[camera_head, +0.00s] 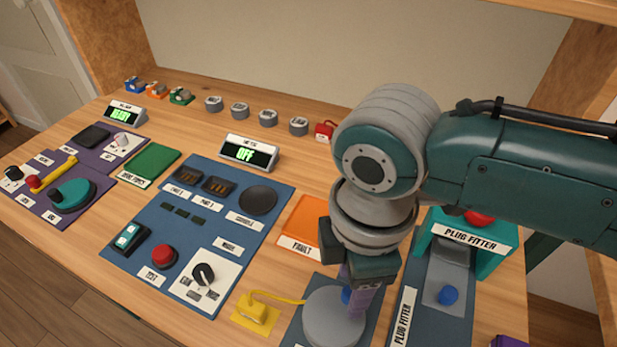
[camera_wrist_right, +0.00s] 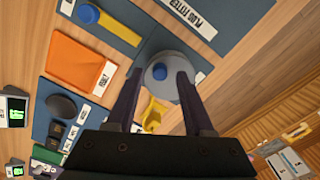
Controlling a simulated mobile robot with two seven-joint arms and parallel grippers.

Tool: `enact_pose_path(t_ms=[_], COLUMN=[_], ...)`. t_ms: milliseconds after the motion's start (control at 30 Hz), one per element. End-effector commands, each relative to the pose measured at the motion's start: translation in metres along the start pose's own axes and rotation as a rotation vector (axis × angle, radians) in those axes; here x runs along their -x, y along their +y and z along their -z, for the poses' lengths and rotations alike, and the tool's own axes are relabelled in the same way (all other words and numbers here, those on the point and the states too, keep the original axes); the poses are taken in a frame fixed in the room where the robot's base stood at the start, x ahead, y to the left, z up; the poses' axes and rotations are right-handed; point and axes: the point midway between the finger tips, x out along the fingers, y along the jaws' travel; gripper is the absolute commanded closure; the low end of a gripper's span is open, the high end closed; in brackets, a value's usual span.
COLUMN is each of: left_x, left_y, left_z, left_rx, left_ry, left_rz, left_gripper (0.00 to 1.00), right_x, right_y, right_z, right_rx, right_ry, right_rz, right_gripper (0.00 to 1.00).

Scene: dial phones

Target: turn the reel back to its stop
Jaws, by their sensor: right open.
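The reel is a round grey disc (camera_head: 330,320) with a blue knob (camera_head: 345,295) near its rim, lying on a blue mat at the front of the bench. The disc also shows in the right wrist view (camera_wrist_right: 172,88), with its blue knob (camera_wrist_right: 158,71) between the two fingers. My right gripper (camera_head: 358,300) points down over the reel. It is open, with a dark finger on either side of the knob and a gap visible around it. The gripper partly hides the reel's right side in the head view. My left gripper is not in view.
A yellow block (camera_head: 255,313) with a yellow cord sits left of the reel. An orange fault pad (camera_head: 304,219) lies behind it. The teal plug fitter (camera_head: 500,246) stands to the right. A blue panel (camera_head: 190,225) with switches and a dial lies left.

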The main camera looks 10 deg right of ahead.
Motion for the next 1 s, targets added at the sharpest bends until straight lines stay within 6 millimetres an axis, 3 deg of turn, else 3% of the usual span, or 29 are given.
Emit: enact_pose_path(t_ms=[700, 1000], left_x=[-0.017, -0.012], left_y=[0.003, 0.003], left_z=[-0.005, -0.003], left_rx=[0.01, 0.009], left_ry=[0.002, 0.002], left_rz=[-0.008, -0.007], left_gripper=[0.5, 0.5], right_x=[-0.023, -0.019], right_y=[0.0, 0.0], right_z=[0.0, 0.0], right_rx=[0.0, 0.001], right_ry=[0.001, 0.001], right_rz=[0.0, 0.0], right_gripper=[0.47, 0.47])
